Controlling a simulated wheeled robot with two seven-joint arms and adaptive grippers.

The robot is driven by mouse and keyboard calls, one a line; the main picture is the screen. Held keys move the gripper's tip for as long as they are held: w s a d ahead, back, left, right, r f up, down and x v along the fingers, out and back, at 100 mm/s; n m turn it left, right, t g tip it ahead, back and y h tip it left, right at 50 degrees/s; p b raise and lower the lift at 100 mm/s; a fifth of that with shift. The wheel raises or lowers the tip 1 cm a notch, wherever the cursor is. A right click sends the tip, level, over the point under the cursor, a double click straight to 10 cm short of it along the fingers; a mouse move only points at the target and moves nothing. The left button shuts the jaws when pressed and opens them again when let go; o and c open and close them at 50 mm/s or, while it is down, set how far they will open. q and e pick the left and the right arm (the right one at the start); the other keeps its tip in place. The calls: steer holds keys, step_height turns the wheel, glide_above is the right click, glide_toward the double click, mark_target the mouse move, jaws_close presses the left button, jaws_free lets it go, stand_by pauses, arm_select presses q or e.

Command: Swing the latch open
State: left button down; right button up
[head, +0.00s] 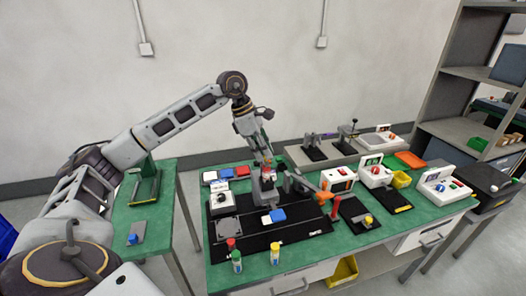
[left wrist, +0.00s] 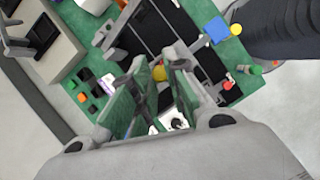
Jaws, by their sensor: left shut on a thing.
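My left gripper (head: 266,181) reaches down over the black fixture at the back of the black mat (head: 298,246) on the green bench. It is shut on a small part there, which I take to be the latch. In the left wrist view, a yellow knob (left wrist: 158,73) shows between the fingertips of this gripper (left wrist: 158,82). The rest of the held part is hidden by the fingers, so I cannot tell the latch's angle. A blue-and-white block (head: 277,215) lies on the mat in front. My right gripper is not in view.
Red (head: 231,243), green (head: 237,261) and yellow (head: 275,254) pegs stand near the mat's front edge. White boxes with red knobs, such as one at the right (head: 375,172), stand along the bench. A side table (head: 150,215) is at the left, a shelf rack (head: 470,75) at the right.

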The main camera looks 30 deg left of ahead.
arm_select(q)
steer(key=shift+w+n, duration=0.1)
steer(key=shift+n, duration=0.2)
steer(key=shift+w+d+f+n+t+y, duration=0.25)
steer(key=shift+w+n+y, duration=0.7)
steer(key=shift+n, duration=1.95)
steer(key=shift+w+r+n+t+y, duration=0.3)
steer(key=shift+w+n+y, duration=0.65)
steer(key=shift+n, duration=1.95)
steer(key=shift+w+d+f+n+t+y, duration=0.15)
steer(key=shift+w+n+t+y, duration=0.7)
steer(key=shift+n, duration=2.05)
steer(key=shift+s+g+y, duration=0.1)
steer(key=shift+g+y, duration=0.15)
steer(key=shift+g, duration=0.25)
steer(key=c, duration=1.4)
jaws_free()
steer(key=shift+a, duration=0.1)
steer(key=shift+v, duration=6.05)
